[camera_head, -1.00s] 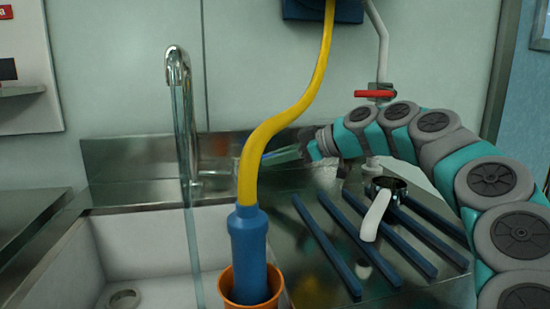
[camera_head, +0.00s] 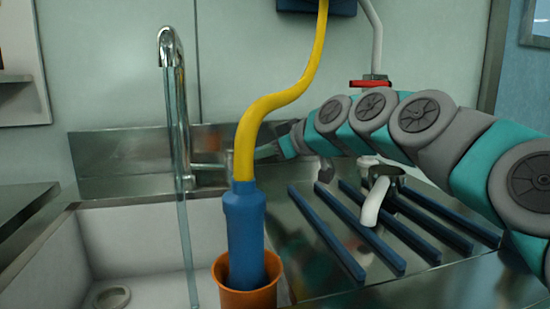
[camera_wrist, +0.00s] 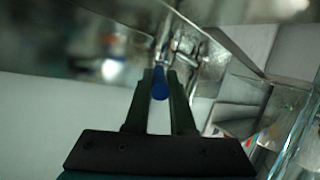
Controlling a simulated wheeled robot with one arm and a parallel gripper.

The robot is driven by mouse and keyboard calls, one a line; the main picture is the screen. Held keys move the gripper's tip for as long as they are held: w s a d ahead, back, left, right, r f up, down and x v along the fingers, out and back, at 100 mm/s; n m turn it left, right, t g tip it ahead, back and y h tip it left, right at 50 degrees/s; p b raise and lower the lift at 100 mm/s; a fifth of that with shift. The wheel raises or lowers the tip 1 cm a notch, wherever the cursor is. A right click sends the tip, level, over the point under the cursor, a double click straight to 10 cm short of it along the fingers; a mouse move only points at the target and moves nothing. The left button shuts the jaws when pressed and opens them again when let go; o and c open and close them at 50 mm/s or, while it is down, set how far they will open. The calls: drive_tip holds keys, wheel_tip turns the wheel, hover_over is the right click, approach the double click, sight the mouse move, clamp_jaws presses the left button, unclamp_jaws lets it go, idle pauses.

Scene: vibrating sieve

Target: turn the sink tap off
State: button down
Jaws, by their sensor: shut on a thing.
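The sink tap (camera_head: 172,90) is a chrome gooseneck at the back of the sink. A clear stream of water (camera_head: 186,235) falls from its spout into the white basin. My gripper (camera_head: 234,160) reaches in from the right, low beside the tap's base, and the yellow hose partly hides it. In the wrist view my gripper (camera_wrist: 161,75) is shut on a small blue round-ended piece (camera_wrist: 160,86), which appears to be the tap's handle. The chrome tap body (camera_wrist: 183,45) shows just beyond the fingertips.
A yellow hose (camera_head: 262,105) runs down to a blue nozzle (camera_head: 245,235) in an orange cup (camera_head: 232,298), in front of my gripper. Blue bars (camera_head: 330,240) and a white bent pipe (camera_head: 374,203) lie on the steel drainboard. A red valve handle (camera_head: 368,84) is at the back.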

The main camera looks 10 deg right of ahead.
sight(243, 155)
drive_tip(key=shift+s+a+m+t+h, duration=0.4)
drive_tip(key=shift+a+m+t+h, duration=0.1)
drive_tip(key=shift+m+h, duration=0.25)
drive_tip(key=shift+s+a+r+m+t+h+p, duration=0.1)
drive_tip(key=shift+s+a+m+t+h+p, duration=0.2)
drive_tip(key=shift+a+m+h, duration=0.55)
drive_tip(key=shift+s+a+m+t+h+p, duration=0.25)
drive_tip(key=shift+a+m+h, duration=0.3)
drive_tip(key=shift+m+h, duration=0.55)
drive_tip(key=shift+a+h, duration=0.15)
drive_tip(key=shift+h, duration=0.15)
drive_tip(key=c, duration=0.8)
unclamp_jaws()
drive_tip(key=shift+o, duration=0.2)
drive_tip(key=b+v, duration=0.1)
drive_tip(key=v, duration=0.6)
drive_tip(key=shift+s, duration=0.4)
